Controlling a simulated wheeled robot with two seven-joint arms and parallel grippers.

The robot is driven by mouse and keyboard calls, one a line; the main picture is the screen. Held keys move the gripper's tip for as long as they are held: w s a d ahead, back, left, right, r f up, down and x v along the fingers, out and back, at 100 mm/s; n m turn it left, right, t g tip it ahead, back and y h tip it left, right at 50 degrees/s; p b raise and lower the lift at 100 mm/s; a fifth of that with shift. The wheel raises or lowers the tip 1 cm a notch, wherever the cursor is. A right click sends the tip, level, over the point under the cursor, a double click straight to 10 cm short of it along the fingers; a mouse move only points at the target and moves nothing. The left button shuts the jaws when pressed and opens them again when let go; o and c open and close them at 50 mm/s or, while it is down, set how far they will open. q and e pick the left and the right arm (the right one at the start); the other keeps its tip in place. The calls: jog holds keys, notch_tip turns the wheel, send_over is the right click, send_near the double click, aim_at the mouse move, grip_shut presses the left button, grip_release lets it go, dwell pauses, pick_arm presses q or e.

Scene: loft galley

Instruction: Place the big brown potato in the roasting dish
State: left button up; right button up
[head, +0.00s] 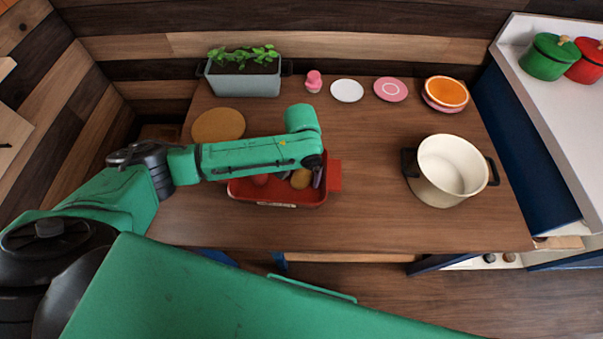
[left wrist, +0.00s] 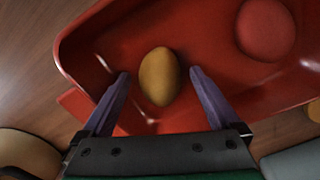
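A yellowish-brown, egg-shaped potato (head: 300,179) lies inside the red roasting dish (head: 334,176), near its right end. It also shows in the left wrist view (left wrist: 159,76), close to the dish wall (left wrist: 220,105). My left gripper (left wrist: 159,73) points down into the dish. Its two purple fingers are open on either side of the potato, with a gap on each side. In the head view my left forearm crosses over the dish and hides part of it. My right gripper is not in view.
A round reddish item (left wrist: 265,28) lies in the dish too. A cream pot (head: 440,192) stands to the right, with clear table between. A round brown board (head: 218,125), a planter (head: 243,83), a pink shaker (head: 313,83) and plates (head: 347,91) line the back.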

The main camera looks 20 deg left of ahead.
aim_at(302, 173)
pick_arm(q)
notch_tip(302, 173, up, 12)
jog(key=shift+r, duration=0.2)
dwell(0.6)
